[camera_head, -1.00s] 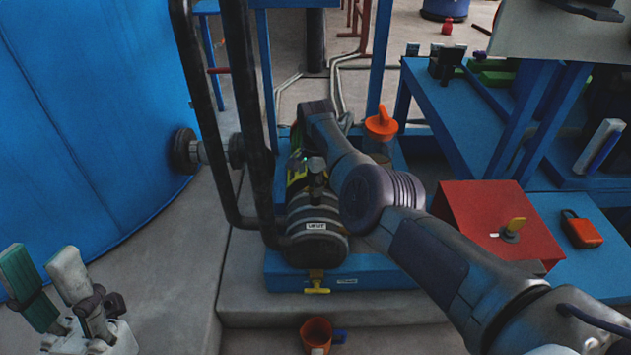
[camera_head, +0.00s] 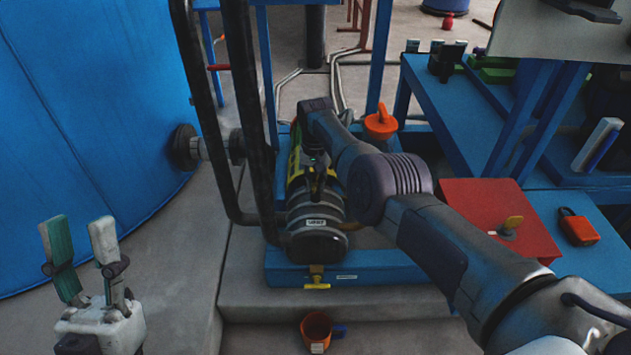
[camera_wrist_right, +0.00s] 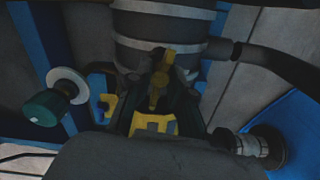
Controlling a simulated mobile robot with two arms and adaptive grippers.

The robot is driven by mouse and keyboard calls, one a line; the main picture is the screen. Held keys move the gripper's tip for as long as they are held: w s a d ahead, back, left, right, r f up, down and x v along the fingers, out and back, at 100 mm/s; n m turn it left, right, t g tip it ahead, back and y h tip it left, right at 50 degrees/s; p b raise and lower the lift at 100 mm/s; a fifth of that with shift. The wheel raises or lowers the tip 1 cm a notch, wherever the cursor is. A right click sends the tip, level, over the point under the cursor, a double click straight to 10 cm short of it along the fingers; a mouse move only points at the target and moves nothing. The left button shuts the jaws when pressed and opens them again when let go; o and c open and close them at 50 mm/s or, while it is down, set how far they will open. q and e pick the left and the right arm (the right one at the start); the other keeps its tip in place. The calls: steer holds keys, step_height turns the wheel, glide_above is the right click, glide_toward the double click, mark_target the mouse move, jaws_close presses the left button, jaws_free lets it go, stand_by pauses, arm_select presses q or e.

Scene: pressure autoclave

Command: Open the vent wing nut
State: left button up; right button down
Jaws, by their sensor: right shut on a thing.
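The black cylindrical vessel (camera_head: 318,213) with a white label lies on a blue base below my right arm in the head view. In the right wrist view, a yellow wing nut (camera_wrist_right: 162,80) sits close to the banded vessel (camera_wrist_right: 160,42). My right gripper (camera_wrist_right: 160,98) is shut on it, with dark fingers on both sides. The gripper's fingertips are hidden by my arm in the head view. My left gripper (camera_head: 78,228) is open and empty at the lower left, fingers pointing up.
A yellow drain handle (camera_head: 317,286) is on the base's front, with an orange cup (camera_head: 316,328) below. A blue tank (camera_head: 90,130) stands left beside black pipes (camera_head: 240,120). A red box (camera_head: 490,215) and orange padlock (camera_head: 579,228) are right. In the wrist view, a green knob (camera_wrist_right: 45,107) is left.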

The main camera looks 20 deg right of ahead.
mark_target(315, 185)
steer(key=n, duration=0.5)
steer(key=shift+n, duration=0.4)
stand_by(0.3)
steer(key=c, duration=1)
jaws_free()
steer(key=shift+c, duration=0.2)
steer(key=shift+r, duration=0.15)
step_height(315, 185, up, 12)
